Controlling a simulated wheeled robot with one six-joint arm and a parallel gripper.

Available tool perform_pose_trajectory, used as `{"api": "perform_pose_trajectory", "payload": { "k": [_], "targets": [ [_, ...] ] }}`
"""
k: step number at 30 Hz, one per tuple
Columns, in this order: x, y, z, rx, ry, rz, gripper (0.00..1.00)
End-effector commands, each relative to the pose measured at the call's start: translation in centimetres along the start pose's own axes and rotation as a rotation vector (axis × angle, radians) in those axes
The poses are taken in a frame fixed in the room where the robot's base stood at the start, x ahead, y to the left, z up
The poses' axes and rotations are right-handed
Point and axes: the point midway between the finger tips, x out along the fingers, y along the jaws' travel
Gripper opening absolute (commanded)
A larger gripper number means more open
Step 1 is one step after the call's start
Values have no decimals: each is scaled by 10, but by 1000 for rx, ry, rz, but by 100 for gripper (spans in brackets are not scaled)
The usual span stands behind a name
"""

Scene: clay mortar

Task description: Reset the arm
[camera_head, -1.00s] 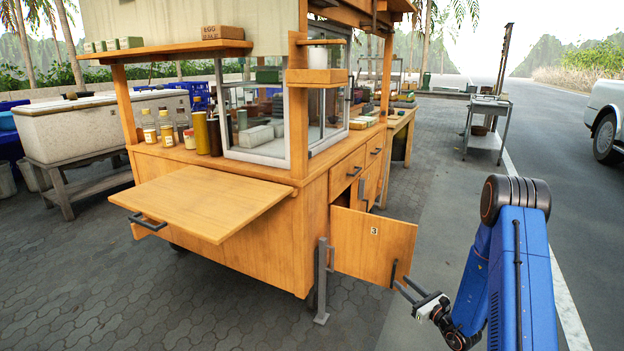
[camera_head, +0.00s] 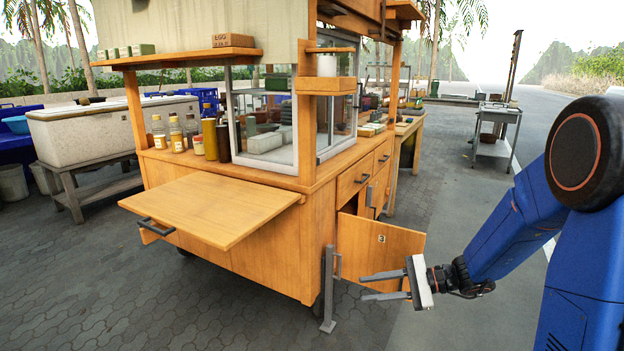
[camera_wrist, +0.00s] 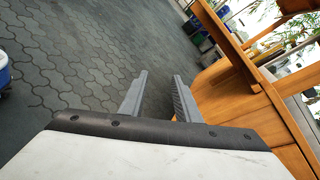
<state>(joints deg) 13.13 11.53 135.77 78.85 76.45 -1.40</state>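My gripper (camera_head: 372,286) is open and empty in the head view. Its two fingers point left, in front of the open cabinet door marked 3 (camera_head: 375,247). My blue arm comes in from the right edge. In the wrist view the two grey fingers of my gripper (camera_wrist: 158,98) stand apart with nothing between them. Grey paving shows beyond them, and wood of the cart is to their right. I cannot tell whether the gripper touches the door.
The wooden food cart (camera_head: 264,268) fills the middle, with a fold-out shelf (camera_head: 212,205) on its left and a grey metal post (camera_head: 328,290) at its corner. A metal trolley (camera_head: 496,130) stands far right. Paving at the lower left is free.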

Motion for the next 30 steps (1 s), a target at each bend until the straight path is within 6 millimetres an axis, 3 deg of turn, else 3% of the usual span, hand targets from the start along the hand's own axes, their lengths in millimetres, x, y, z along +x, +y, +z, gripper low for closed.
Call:
{"api": "perform_pose_trajectory", "payload": {
  "k": [3,12,21,30],
  "targets": [
    [-2,22,30,-95,32,102,30],
    [-21,80,81,-334,139,348,30],
    [-56,131,111,-584,281,569,30],
    [-102,168,128,-839,457,765,30]
  ]
}}
